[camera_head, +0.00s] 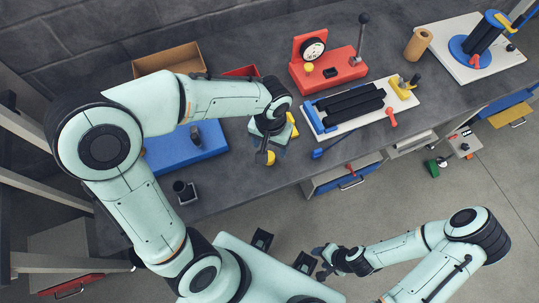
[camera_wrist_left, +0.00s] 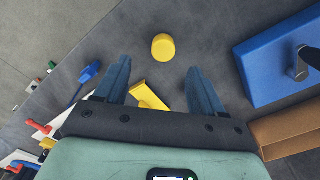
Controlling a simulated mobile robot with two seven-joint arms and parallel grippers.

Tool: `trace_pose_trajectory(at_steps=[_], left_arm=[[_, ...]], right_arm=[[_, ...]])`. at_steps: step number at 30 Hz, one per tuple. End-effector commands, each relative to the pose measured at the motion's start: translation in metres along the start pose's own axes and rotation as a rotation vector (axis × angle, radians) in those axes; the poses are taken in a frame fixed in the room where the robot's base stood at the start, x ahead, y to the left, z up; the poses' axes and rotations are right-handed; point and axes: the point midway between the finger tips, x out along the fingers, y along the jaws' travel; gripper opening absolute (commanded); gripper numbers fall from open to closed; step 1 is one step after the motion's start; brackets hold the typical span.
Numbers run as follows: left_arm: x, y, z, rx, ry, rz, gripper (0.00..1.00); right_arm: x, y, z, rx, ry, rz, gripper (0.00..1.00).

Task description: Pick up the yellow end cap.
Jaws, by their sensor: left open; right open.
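A yellow round cap (camera_wrist_left: 163,47), apparently the end cap, stands on the dark bench top in the left wrist view. It lies just beyond and between the fingertips of my open, empty left gripper (camera_wrist_left: 160,66). In the head view the cap (camera_head: 271,158) shows beside my left gripper (camera_head: 270,149), partly hidden by a finger. A second, angular yellow piece (camera_wrist_left: 148,95) lies nearer the palm, between the fingers and partly hidden by the gripper. My right gripper (camera_head: 326,263) is open and empty, low in front of the bench and far from the cap.
A blue block (camera_head: 186,152) and a cardboard box (camera_head: 168,59) are left of the left gripper. A red fixture (camera_head: 327,70) and a white board with black strips (camera_head: 353,122) stand to the right. The bench front edge is close to the cap.

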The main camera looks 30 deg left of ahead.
Motion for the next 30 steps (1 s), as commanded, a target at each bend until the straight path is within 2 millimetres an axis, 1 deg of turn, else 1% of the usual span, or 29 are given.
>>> trace_pose_trajectory(at_steps=[1, 3, 6, 11, 19, 23, 29, 30], left_arm=[[0.012, -0.001, 0.001, 0.0, -0.006, -0.001, 0.69], [0.023, -0.001, 0.001, -0.001, -0.005, -0.001, 0.69], [0.034, -0.001, 0.0, -0.001, -0.003, 0.0, 0.69], [0.043, -0.001, 0.0, -0.002, -0.002, 0.001, 0.69], [0.082, -0.006, -0.001, 0.0, -0.004, -0.001, 0.69], [0.09, -0.005, -0.001, -0.001, -0.002, 0.001, 0.69], [0.09, -0.005, -0.001, -0.001, -0.001, 0.001, 0.69], [0.09, -0.005, -0.001, -0.001, -0.001, 0.001, 0.63]], right_arm=[[0.003, 0.001, 0.001, 0.001, -0.002, 0.001, 0.52], [0.004, 0.002, 0.001, 0.001, -0.003, 0.001, 0.52], [0.005, 0.002, 0.002, 0.001, -0.003, 0.001, 0.52], [0.006, 0.002, 0.002, 0.001, -0.003, 0.001, 0.52], [0.008, 0.003, 0.002, 0.001, -0.004, 0.001, 0.52], [0.009, 0.004, 0.002, 0.001, -0.004, 0.001, 0.52], [0.009, 0.004, 0.002, 0.001, -0.004, 0.001, 0.52], [0.009, 0.004, 0.002, 0.001, -0.004, 0.001, 0.52]])
